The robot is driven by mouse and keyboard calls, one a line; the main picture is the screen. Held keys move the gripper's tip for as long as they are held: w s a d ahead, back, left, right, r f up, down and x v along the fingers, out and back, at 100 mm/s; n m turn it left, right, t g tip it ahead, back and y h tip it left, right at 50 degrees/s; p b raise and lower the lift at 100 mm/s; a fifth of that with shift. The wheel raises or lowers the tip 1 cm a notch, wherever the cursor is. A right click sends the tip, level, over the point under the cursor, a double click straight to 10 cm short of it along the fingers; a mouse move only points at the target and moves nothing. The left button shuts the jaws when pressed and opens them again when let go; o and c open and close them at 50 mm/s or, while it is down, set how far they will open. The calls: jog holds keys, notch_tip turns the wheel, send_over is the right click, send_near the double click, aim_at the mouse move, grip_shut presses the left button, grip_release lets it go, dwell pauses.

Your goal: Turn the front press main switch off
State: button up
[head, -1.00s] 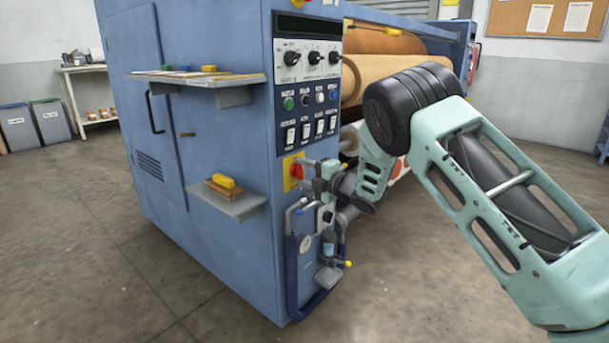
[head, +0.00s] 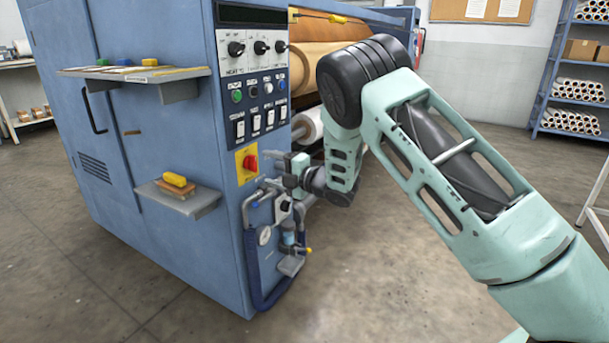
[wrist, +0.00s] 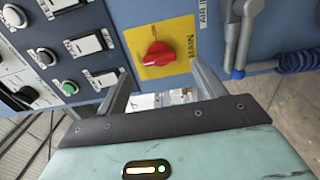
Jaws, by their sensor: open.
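The main switch is a red rotary knob (head: 250,162) on a yellow plate (head: 241,172), low on the narrow front face of the blue press cabinet. In the wrist view the red knob (wrist: 158,53) sits on its yellow plate (wrist: 181,38), just beyond and between my two fingers. My gripper (head: 272,168) is open and empty, just right of the knob in the head view. The wrist view shows its two fingers spread (wrist: 160,85). I see a gap between fingertips and knob. Part of the plate's lettering shows beside the knob.
Rocker switches (head: 255,123) and round buttons (head: 253,91) sit above the plate. A pipe with a gauge (head: 264,236) and a blue hose (head: 252,270) hangs below. A small shelf (head: 190,203) juts out left, carrying a yellow block. Open floor (head: 400,270) lies to the right.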

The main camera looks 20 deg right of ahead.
jog(key=p+v, duration=0.1)
jog(key=v, duration=1.1)
jog(key=shift+p, duration=0.4)
jog(key=shift+s, duration=0.1)
jog(key=s+a+r+m+g+h, duration=0.2)
jog(key=s+a+m+g+h, duration=0.45)
jog(key=s+a+m, duration=0.55)
jog(key=s+a+r+m+g+h, duration=0.1)
jog(key=s+a+m+g+h, duration=0.2)
jog(key=s, duration=1.1)
jog(key=s+a+r+m+g+h, duration=0.1)
jog(key=s+m+g, duration=0.3)
jog(key=s, duration=1)
notch_tip(320, 180, up, 32)
jog(key=n+g+p, duration=0.1)
jog(key=p, duration=3.1)
jog(key=shift+a, duration=0.2)
